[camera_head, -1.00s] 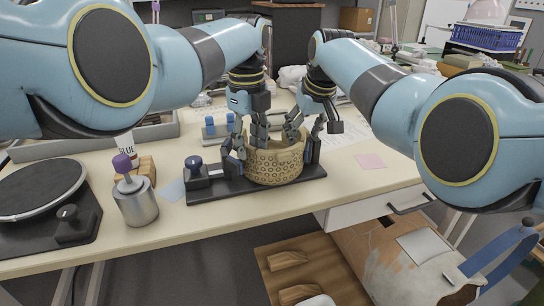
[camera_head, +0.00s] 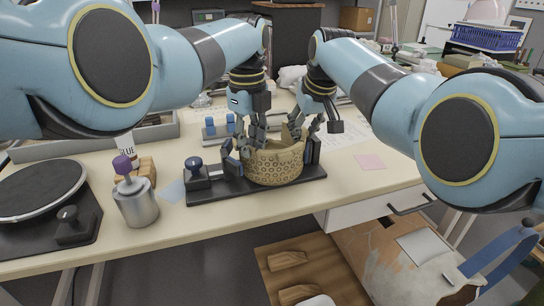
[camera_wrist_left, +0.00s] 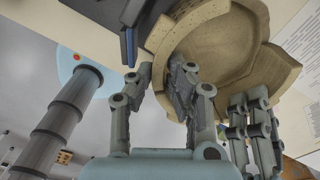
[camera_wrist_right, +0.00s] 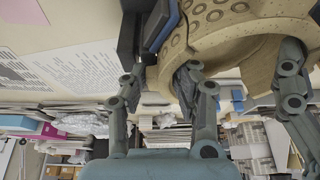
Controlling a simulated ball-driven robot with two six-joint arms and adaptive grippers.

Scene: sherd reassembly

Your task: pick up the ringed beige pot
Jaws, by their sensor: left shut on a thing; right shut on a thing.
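The ringed beige pot (camera_head: 275,166) sits upright in a black clamp stand (camera_head: 255,187) on the bench, with a broken, uneven rim and ring marks on its wall. It also shows in the left wrist view (camera_wrist_left: 225,45) and the right wrist view (camera_wrist_right: 235,30). My left gripper (camera_head: 248,142) is shut on the pot's left rim, one finger inside and one outside. My right gripper (camera_head: 302,136) is shut on the rim at the pot's right back side. The fingers partly hide the far wall.
A metal canister with a purple knob (camera_head: 137,204) and a black turntable (camera_head: 38,190) stand at left. A glue bottle (camera_head: 125,146) is behind the canister. A pink note (camera_head: 369,161) lies at right. Clear bench lies in front of the stand.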

